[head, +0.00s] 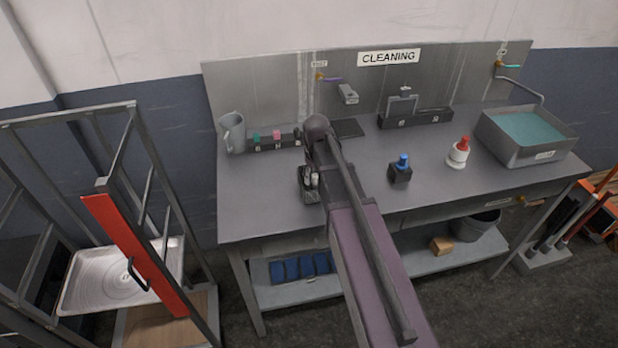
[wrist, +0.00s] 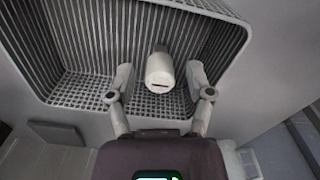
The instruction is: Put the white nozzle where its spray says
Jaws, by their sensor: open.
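The white nozzle (wrist: 160,72) shows in the wrist view as a pale cylinder with a dark slit across its near end. It is in a grey ribbed holder with a grid floor (wrist: 75,90). My gripper (wrist: 159,78) is open, with one finger on each side of the nozzle and gaps visible. In the head view my gripper (head: 312,182) is low over the left part of the bench, and my arm hides much there. A long dark rack (head: 262,146) with label plates stands behind it, holding a green piece (head: 256,136) and a pink piece (head: 277,135).
A grey jug (head: 232,133) stands left of the rack. A black labelled rack (head: 415,118) is at the back. Bench space between arm and blue-topped bottle is clear.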

